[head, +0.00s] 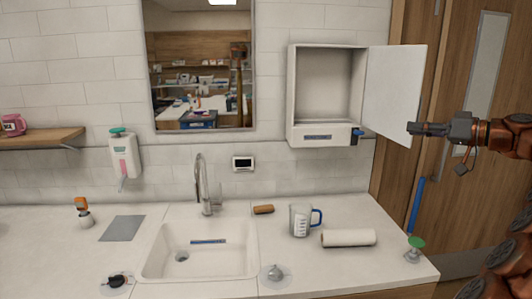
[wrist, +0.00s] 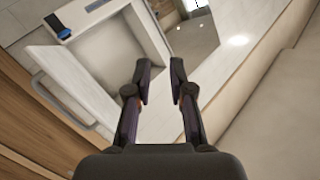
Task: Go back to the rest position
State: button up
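My gripper (head: 412,128) is at the right in the head view, in the air beside the open door (head: 393,92) of the white wall cabinet. In the wrist view my gripper (wrist: 159,82) has its two fingers apart with nothing between them. The cabinet (head: 325,85) hangs open on the tiled wall and looks empty inside. It also shows in the wrist view (wrist: 105,60), tilted at the upper left. Whether the fingertips touch the door cannot be told for sure.
Below is a white counter (head: 375,265) with a sink (head: 200,262), a measuring jug (head: 300,220), a white roll (head: 348,238), a brown block (head: 264,209) and a green-topped item (head: 414,250). A soap dispenser (head: 125,157) hangs at left. A wooden door (head: 400,185) stands behind my arm.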

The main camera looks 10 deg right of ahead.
jog(key=s+a+f+g, duration=0.1)
jog(key=a+f+g, duration=0.2)
jog(key=a, duration=0.7)
jog(key=s+a+f+g, duration=0.2)
jog(key=a+f, duration=0.1)
jog(key=a, duration=0.6)
jog(key=s+a+f+g, duration=0.1)
jog(key=a+f+g, duration=0.2)
jog(key=a, duration=0.7)
jog(key=s+a+f+m+g+h, duration=0.1)
jog(key=s+a+f+g+h, duration=0.15)
jog(key=s+a+f, duration=0.65)
jog(key=s+d+f+g+h, duration=0.1)
jog(key=s+f+h, duration=0.1)
jog(key=s+f, duration=0.3)
jog(key=s+d+f+g+h, duration=0.2)
jog(key=s+f+h, duration=0.1)
jog(key=s, duration=1)
jog(key=s+d+f+m+g+h, duration=0.1)
jog(key=s+f+h, duration=0.1)
jog(key=s+f, duration=0.4)
jog(key=s, duration=0.3)
jog(key=shift+d+f, duration=0.3)
jog(key=shift+d, duration=0.1)
jog(key=shift+d+g+h, duration=0.15)
jog(key=shift+g+h, duration=0.1)
